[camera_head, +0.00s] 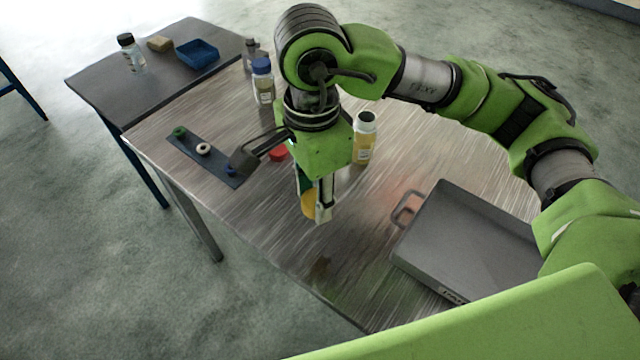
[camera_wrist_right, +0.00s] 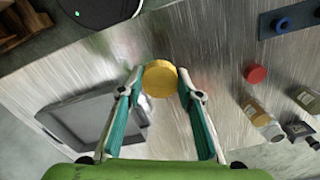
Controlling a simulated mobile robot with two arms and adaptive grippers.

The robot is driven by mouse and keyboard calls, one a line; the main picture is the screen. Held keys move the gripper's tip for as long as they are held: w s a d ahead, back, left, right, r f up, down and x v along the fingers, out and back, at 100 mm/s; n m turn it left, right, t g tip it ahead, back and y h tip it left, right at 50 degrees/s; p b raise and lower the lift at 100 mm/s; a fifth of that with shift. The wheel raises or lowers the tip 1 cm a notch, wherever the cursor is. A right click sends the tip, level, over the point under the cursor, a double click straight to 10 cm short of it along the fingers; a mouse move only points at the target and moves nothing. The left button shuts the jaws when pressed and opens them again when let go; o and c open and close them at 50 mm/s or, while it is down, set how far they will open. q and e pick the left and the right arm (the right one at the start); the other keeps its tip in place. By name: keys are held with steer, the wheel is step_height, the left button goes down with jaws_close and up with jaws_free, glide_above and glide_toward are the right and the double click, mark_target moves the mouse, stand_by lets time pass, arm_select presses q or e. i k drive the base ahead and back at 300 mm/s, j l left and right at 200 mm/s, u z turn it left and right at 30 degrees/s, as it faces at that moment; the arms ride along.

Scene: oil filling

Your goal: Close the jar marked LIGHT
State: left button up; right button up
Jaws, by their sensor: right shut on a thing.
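My right gripper (camera_head: 322,212) points down over the front part of the table, its fingers shut on a round yellow lid (camera_head: 308,205). In the wrist view the yellow lid (camera_wrist_right: 160,78) sits between the two fingertips, above bare tabletop. A jar with yellowish contents (camera_head: 365,142) stands upright behind and right of the gripper. A blue-capped jar (camera_head: 263,85) stands farther back, with a grey bottle (camera_head: 252,50) behind it. I cannot read which jar is marked LIGHT. My left gripper is out of view.
A red lid (camera_head: 278,154) lies behind the gripper. A grey tray (camera_head: 465,238) with a handle fills the right. A side table (camera_head: 105,85) carries a black-capped jar (camera_head: 131,55) and blue bin (camera_head: 197,54).

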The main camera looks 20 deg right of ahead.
mark_target(365, 127)
steer(key=z, duration=0.25)
steer(key=j+z, duration=0.25)
steer(key=z, duration=0.15)
steer(key=j+z, duration=0.6)
steer(key=z, duration=0.2)
steer(key=j+z, duration=0.25)
steer(key=z, duration=0.2)
steer(key=k+j, duration=0.2)
steer(key=j, duration=0.25)
steer(key=k+j+z, duration=0.15)
steer(key=j, duration=0.25)
steer(key=k+j, duration=0.3)
steer(key=j+z, duration=0.05)
steer(key=j, duration=0.1)
